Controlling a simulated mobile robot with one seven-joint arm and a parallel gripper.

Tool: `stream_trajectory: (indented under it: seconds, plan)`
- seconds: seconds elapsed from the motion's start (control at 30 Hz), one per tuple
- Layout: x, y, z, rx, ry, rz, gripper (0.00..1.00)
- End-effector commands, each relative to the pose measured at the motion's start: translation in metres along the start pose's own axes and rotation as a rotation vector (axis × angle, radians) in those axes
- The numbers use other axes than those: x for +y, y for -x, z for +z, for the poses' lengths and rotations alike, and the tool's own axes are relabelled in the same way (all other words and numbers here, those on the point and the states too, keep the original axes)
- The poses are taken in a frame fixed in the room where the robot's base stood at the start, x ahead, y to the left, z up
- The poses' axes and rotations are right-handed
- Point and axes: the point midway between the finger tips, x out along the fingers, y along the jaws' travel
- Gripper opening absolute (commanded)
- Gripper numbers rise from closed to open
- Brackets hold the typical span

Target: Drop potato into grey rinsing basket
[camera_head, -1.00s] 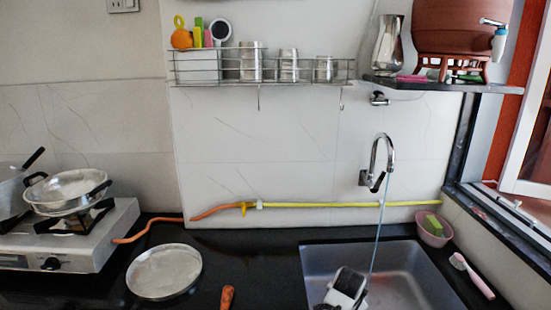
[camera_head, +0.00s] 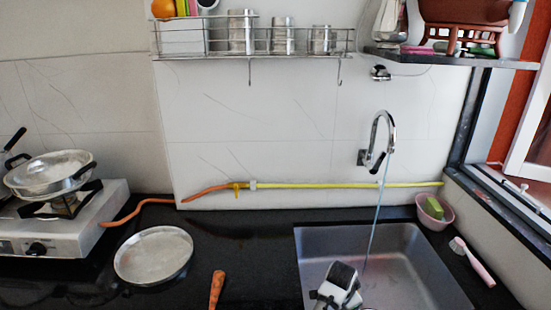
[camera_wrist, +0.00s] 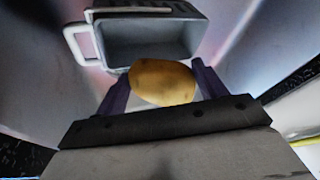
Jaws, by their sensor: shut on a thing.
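A yellow-brown potato (camera_wrist: 163,82) sits between the two dark fingers of my gripper (camera_wrist: 160,90) in the wrist view, and the gripper is shut on it. A grey rinsing basket (camera_wrist: 97,14) with a loop handle at its left lies just beyond the potato in that view. Its open inside faces me, and the potato overlaps its near edge in the picture. I cannot tell whether they touch. In the head view my gripper (camera_head: 340,284) is low in the frame over the sink; its fingers, the potato and the basket are not visible there.
The steel sink (camera_head: 405,262) surrounds the gripper, with a tap (camera_head: 388,128) behind and a thin blue water stream. A round plate (camera_head: 153,255) and carrot (camera_head: 216,290) lie on the counter at left.

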Motion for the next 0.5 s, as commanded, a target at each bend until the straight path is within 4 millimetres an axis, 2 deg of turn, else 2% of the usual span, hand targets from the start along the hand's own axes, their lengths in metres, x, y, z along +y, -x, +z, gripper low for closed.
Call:
stream_trajectory:
  seconds: [0.03,0.1,0.37,0.4,0.5]
  plan:
    - [0.0017,-0.0075,0.0034,0.000,0.000,-0.001,0.45]
    - [0.0025,-0.0098,0.0044,0.000,0.000,-0.001,0.45]
    - [0.0024,-0.0092,0.0039,0.001,0.001,-0.001,0.45]
    - [0.0024,-0.0091,0.0039,0.001,0.000,-0.001,0.73]
    - [0.0024,-0.0091,0.0038,0.001,0.000,-0.001,0.86]
